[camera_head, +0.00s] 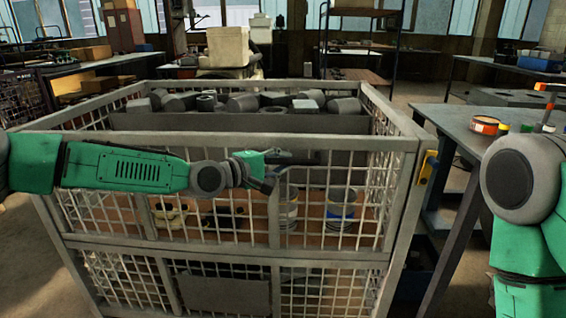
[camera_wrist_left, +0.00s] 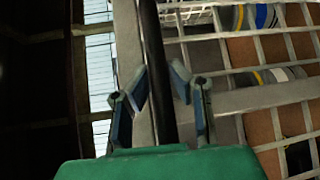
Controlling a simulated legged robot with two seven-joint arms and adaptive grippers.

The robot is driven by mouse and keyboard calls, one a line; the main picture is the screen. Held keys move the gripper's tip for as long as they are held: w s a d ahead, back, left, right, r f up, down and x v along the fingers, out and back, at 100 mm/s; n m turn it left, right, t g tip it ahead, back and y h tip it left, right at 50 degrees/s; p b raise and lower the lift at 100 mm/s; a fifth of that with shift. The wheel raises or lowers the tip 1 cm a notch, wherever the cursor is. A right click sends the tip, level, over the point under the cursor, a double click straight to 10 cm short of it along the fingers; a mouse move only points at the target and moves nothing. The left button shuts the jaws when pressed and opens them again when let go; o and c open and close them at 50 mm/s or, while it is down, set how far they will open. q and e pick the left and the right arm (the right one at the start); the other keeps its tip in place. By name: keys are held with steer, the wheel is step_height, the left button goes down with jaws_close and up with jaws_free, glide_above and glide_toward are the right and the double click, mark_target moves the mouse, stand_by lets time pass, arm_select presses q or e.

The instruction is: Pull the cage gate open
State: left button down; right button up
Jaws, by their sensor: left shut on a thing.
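The grey wire-mesh cage (camera_head: 345,257) stands in front of me. Its front gate (camera_head: 230,226) is a mesh panel in a grey frame; it looks in line with the cage front. A dark bar handle (camera_head: 303,158) sticks out near the middle of the gate. My left gripper (camera_head: 272,170) is at this handle, with its fingers shut around it. In the left wrist view the dark bar (camera_wrist_left: 158,75) runs between the two fingertips. My right arm shows at the right edge, but its gripper is out of view.
Grey metal parts (camera_head: 240,102) lie in the cage's top tray. Cans (camera_head: 340,212) stand on a brown shelf inside. A yellow latch piece (camera_head: 427,167) is at the cage's right corner post. A workbench (camera_head: 455,125) stands close on the right.

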arm_select(q)
steer(key=shift+s+f, duration=0.25)
steer(key=shift+s, duration=0.1)
steer(key=s+f+m+t+h+b, duration=0.1)
steer(key=s+f+b, duration=0.3)
steer(key=s, duration=0.5)
steer(key=s+f+m+t+h+b, duration=0.2)
steer(key=s+f+m+h+b, duration=0.1)
steer(key=s, duration=0.7)
step_height(320, 180, down, 2)
steer(key=shift+s+f+m+b, duration=0.1)
steer(key=shift+s+m+b, duration=0.2)
steer(key=shift+m+b, duration=0.65)
steer(key=shift+a+n, duration=0.1)
steer(key=shift+n, duration=0.15)
